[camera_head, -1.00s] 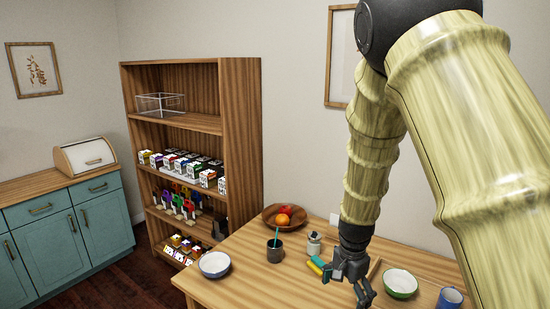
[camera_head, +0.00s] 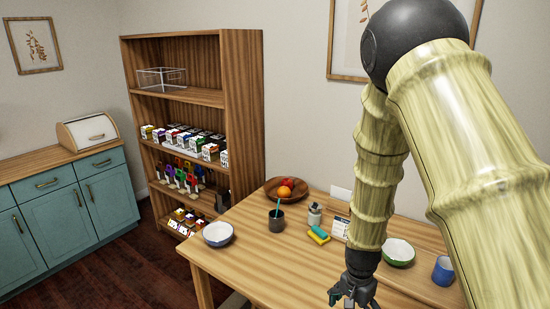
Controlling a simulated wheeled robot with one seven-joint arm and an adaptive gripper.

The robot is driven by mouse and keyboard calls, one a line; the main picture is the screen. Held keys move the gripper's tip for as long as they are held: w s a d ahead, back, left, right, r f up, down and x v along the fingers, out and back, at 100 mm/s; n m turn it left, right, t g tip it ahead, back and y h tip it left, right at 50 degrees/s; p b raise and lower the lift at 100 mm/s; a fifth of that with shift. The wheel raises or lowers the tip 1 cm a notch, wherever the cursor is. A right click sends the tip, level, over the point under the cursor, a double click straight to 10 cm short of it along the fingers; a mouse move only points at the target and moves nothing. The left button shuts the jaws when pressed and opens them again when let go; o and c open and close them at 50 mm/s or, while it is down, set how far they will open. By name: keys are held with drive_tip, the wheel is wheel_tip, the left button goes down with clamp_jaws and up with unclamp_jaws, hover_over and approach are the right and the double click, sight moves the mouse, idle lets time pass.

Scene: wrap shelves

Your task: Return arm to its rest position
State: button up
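My gripper (camera_head: 354,297) hangs at the lower right of the head view, at the end of my arm, pointing down in front of the table (camera_head: 265,258). Its fingers look spread, with nothing visible between them, though the tips are small and near the bottom edge of the picture. My arm comes in from the right, bends at a dark upper joint and hides part of the table's right side.
On the table stand a white bowl (camera_head: 218,234), a dark cup (camera_head: 276,222), a fruit bowl (camera_head: 272,192), sponges (camera_head: 318,234), a small bottle (camera_head: 314,214), a green-rimmed bowl (camera_head: 398,253) and a blue mug (camera_head: 443,270). A stocked wooden shelf (camera_head: 242,130) stands behind, teal cabinets (camera_head: 70,212) at left.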

drive_tip(key=s+d+f+n+b, duration=0.2)
drive_tip(key=s+f+n+b, duration=0.3)
drive_tip(key=s+f, duration=1.55)
drive_tip(key=s+f+n+b, duration=0.3)
drive_tip(key=s+f, duration=0.6)
drive_tip(key=s, duration=0.3)
drive_tip(key=shift+s+a+n+y, duration=0.3)
drive_tip(key=shift+a+n, duration=0.1)
drive_tip(key=shift+n, duration=0.1)
